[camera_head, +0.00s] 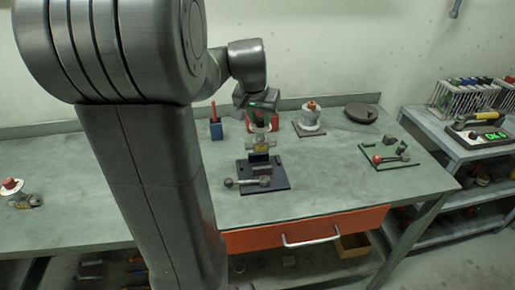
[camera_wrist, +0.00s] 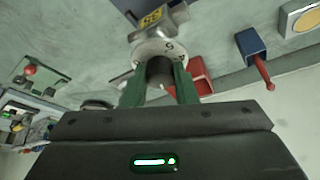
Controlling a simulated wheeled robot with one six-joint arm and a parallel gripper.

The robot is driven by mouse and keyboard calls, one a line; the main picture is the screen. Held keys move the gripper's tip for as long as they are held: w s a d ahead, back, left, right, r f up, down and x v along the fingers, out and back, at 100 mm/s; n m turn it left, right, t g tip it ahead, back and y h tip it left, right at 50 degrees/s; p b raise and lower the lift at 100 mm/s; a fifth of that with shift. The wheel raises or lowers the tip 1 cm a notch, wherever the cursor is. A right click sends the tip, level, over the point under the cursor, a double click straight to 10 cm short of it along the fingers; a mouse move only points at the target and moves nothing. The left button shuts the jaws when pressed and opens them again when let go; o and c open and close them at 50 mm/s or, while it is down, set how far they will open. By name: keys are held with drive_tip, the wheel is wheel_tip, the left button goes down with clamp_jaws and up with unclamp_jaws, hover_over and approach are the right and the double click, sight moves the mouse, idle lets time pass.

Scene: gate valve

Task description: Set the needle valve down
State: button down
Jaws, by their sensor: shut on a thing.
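The needle valve (camera_head: 262,146) is a metal body with a yellow tag, a pale marked dial and a dark stem knob. It looks upright, just over the dark block on a dark blue plate (camera_head: 280,184); I cannot tell whether it touches the block. My gripper (camera_head: 262,122) is above it, with its green fingers shut on the knob. In the wrist view my gripper (camera_wrist: 160,88) has a finger on each side of the knob of the needle valve (camera_wrist: 157,48), and the dial and tag show beyond. The valve's underside is hidden.
A silver bar with ball ends (camera_head: 248,182) lies at the plate's front. A blue holder (camera_head: 216,131) with a red handle, a red bin (camera_head: 275,124), a white part with a red top (camera_head: 310,119) and a dark disc (camera_head: 362,113) stand behind. A green mat (camera_head: 375,163) lies right.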

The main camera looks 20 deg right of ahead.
sight(259, 136)
wheel_tip(259, 136, down, 7)
drive_tip(key=shift+f, duration=0.15)
idle(0.4)
drive_tip(key=shift+f, duration=0.15)
drive_tip(key=c, duration=1.2)
unclamp_jaws()
drive_tip(key=shift+o, duration=0.2)
drive_tip(key=shift+s+r, duration=0.1)
drive_tip(key=shift+r, duration=0.35)
drive_tip(key=v, duration=1.1)
drive_tip(key=shift+a+r, duration=0.15)
drive_tip(key=shift+a, duration=0.05)
drive_tip(key=shift+s, duration=0.1)
